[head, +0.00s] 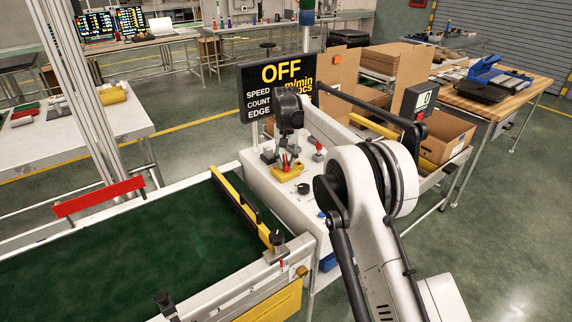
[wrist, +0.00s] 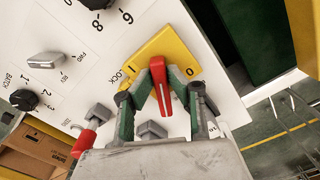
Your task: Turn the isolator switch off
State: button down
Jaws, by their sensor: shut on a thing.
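The isolator switch has a red handle (wrist: 160,84) on a yellow plate (wrist: 152,60) in the wrist view. The plate is marked 1, LOCK and 0. In the head view, the red handle (head: 285,162) and yellow plate (head: 289,174) are on the white control panel (head: 262,184). My gripper (wrist: 162,92) is shut on the red handle, with one green-padded finger on each side. In the head view my gripper (head: 287,153) comes down over the switch from above. The handle's exact angle against the marks is hard to tell.
A grey toggle (wrist: 45,60), black knob (wrist: 24,99) and grey switch (wrist: 151,131) are close by on the panel. A display board (head: 277,88) reading OFF stands behind. The green conveyor belt (head: 130,245) runs left; cardboard boxes (head: 445,135) are at right.

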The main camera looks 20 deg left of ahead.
aim_at(286, 163)
jog(key=n, duration=0.6)
jog(key=shift+b, duration=0.35)
dwell(0.4)
jog(key=c, duration=1.7)
grip_release()
notch_tip(286, 163, up, 12)
jog(key=shift+r, duration=0.1)
